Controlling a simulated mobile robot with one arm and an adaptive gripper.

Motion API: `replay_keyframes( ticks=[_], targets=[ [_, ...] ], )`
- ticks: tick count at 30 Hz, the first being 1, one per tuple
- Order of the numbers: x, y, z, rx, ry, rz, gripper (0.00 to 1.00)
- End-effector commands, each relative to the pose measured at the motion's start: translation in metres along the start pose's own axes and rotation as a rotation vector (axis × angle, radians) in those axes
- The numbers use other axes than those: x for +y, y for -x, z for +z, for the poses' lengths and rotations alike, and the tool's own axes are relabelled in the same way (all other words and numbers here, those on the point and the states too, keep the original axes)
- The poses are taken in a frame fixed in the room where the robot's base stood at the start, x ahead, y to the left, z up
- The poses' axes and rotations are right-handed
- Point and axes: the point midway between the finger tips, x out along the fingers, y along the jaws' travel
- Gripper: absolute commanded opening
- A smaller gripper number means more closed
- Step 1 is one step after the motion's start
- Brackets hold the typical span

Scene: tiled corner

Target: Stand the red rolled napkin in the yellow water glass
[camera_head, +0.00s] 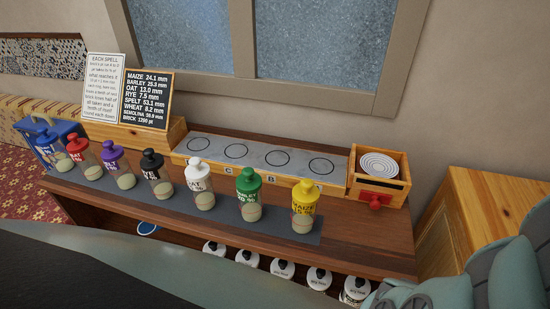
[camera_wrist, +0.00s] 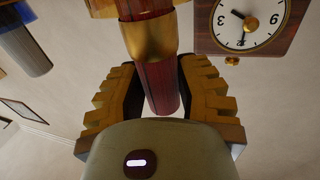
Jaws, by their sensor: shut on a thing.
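In the wrist view a dark red roll with a gold band (camera_wrist: 160,85), which looks like the red rolled napkin, stands between the fingers of my gripper (camera_wrist: 155,70). The gripper is shut on it. The roll's upper end runs out of the top of the picture. I see no yellow water glass in either view. The only yellow vessel in the head view is a yellow-capped bottle labelled maize (camera_head: 304,206), at the right end of the bottle row. The gripper's fingers do not show in the head view.
Several capped bottles stand on a dark mat (camera_head: 280,226) on a wooden bench. Behind them are a ringed grey strip (camera_head: 250,153), sign boards (camera_head: 147,99) and a wooden box (camera_head: 380,167). The wrist view shows a wall clock (camera_wrist: 278,40) and a blue-grey cylinder (camera_wrist: 25,50).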

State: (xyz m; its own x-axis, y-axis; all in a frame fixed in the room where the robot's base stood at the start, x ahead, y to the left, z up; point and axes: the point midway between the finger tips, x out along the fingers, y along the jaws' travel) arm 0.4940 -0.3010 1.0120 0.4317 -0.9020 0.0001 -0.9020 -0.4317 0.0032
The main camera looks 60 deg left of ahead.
Motion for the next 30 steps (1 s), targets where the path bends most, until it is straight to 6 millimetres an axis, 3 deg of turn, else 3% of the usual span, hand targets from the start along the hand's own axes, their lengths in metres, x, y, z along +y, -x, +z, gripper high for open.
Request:
replay_keyframes(
  ticks=[1,2,9,20,30],
  targets=[
    [-0.001,0.000,0.000,0.000,0.000,-0.002,0.00],
    [-0.001,0.000,0.000,0.000,0.000,-0.002,0.37],
    [-0.001,0.000,0.000,0.000,0.000,-0.002,0.62],
    [-0.001,0.005,0.000,-0.001,-0.001,-0.002,0.63],
    [-0.002,0.059,0.002,-0.006,-0.001,-0.006,0.63]
  ],
)
